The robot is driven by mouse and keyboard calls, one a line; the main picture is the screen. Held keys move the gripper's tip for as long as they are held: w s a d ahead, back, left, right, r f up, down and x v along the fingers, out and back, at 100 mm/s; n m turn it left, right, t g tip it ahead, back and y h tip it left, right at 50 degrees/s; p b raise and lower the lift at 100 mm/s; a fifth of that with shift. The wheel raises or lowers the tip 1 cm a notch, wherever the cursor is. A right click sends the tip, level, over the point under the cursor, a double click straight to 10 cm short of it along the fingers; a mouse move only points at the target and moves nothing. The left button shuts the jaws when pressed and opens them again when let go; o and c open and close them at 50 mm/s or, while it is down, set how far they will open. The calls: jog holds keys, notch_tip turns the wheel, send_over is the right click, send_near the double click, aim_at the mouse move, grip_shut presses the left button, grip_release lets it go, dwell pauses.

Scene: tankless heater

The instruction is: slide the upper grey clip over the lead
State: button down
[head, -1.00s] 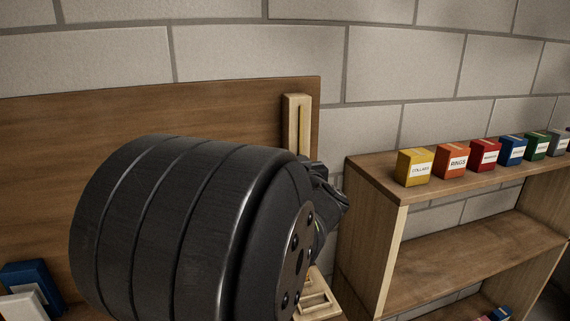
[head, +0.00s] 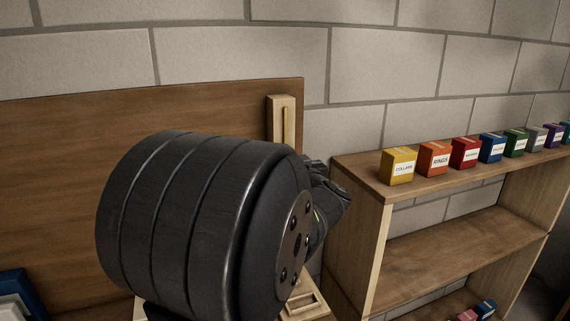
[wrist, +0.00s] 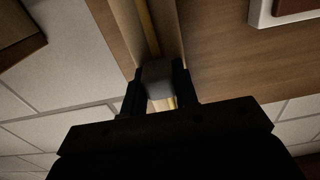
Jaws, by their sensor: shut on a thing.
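In the wrist view my gripper (wrist: 159,84) is shut on a small grey clip (wrist: 157,71), with one dark finger on each side of it. The yellow lead (wrist: 149,34) runs along a pale wooden channel (wrist: 177,32) up to the clip. A yellow strip also shows between my fingers below the clip. How the clip sits around the lead is too dark to tell. In the head view the lead (head: 286,126) stands upright in the channel, and its lower part is hidden behind my arm. My gripper's fingers and the clip are hidden there.
A brown wooden board (head: 70,140) backs the channel, against a grey block wall (head: 385,65). A wooden shelf (head: 365,172) on the right bears a row of coloured boxes, with a yellow one (head: 398,167) nearest. A pale wooden frame (head: 307,306) lies below my arm.

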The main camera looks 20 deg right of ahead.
jog(key=c, duration=1.1)
grip_release()
jog(key=shift+d, duration=0.25)
jog(key=shift+s, duration=0.15)
jog(key=s, duration=1.7)
jog(key=shift+s, duration=0.1)
jog(key=w, duration=1.7)
jog(key=shift+w+a, duration=0.1)
jog(key=shift+w, duration=0.15)
